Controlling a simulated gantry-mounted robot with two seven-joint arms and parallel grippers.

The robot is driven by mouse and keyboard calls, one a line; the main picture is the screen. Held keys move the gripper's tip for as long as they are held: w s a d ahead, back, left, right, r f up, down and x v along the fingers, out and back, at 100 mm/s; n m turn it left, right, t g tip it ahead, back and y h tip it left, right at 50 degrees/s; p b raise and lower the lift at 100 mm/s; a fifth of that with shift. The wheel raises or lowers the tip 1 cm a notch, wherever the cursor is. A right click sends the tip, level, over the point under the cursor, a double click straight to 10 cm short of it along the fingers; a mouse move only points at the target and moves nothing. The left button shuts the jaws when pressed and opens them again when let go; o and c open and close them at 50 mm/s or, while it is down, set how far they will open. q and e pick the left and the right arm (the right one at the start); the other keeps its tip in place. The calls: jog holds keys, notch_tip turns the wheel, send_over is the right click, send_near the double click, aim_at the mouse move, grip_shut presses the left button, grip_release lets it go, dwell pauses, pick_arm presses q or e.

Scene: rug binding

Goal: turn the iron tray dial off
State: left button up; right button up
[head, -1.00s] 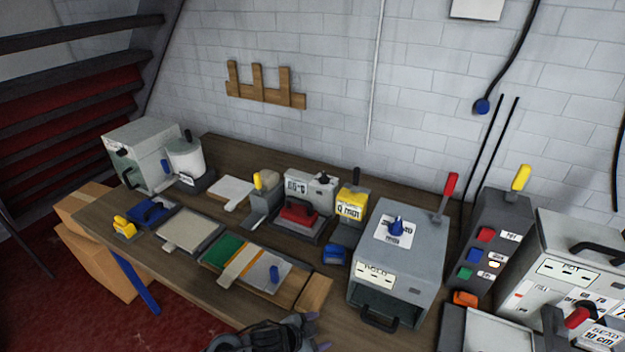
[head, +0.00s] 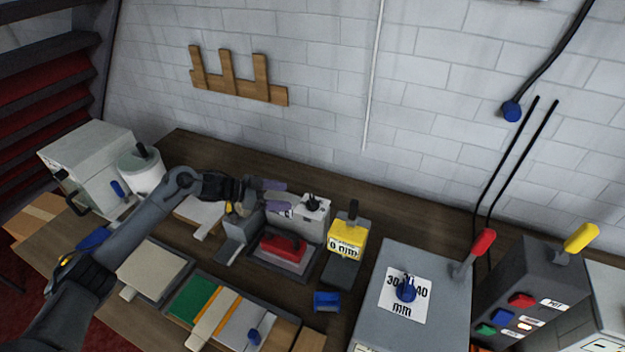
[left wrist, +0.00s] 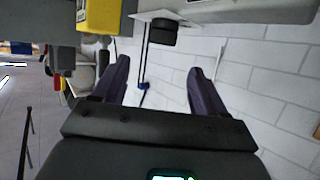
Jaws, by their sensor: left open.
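The iron tray (head: 262,262) sits mid-bench with a red iron (head: 283,246) on it. Behind it stands a light grey control box (head: 314,222) with a black dial (head: 312,203) on top. My left gripper (head: 274,195) is open and empty, its purple fingers pointing right towards the dial, just left of it and partly covering the box's label. In the left wrist view, a black round knob (left wrist: 163,33), likely the dial, lies beyond and between the open fingers (left wrist: 160,85). The dial's setting cannot be read. My right gripper is not in view.
A yellow-topped device (head: 347,238) stands right of the box, then a large grey box (head: 440,290) with a blue knob and red lever. A white roll (head: 142,172) is at left. The wall with a wooden rack (head: 235,85) rises behind the bench.

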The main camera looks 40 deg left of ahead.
aim_at(312, 198)
pick_arm(q)
jog(key=x, duration=1)
jog(key=shift+w+d+f, duration=0.15)
jog(key=shift+w, duration=0.2)
jog(key=c, duration=0.9)
jog(key=shift+c, duration=0.2)
dwell(0.8)
jog(key=o, duration=0.9)
jog(key=shift+o, duration=0.2)
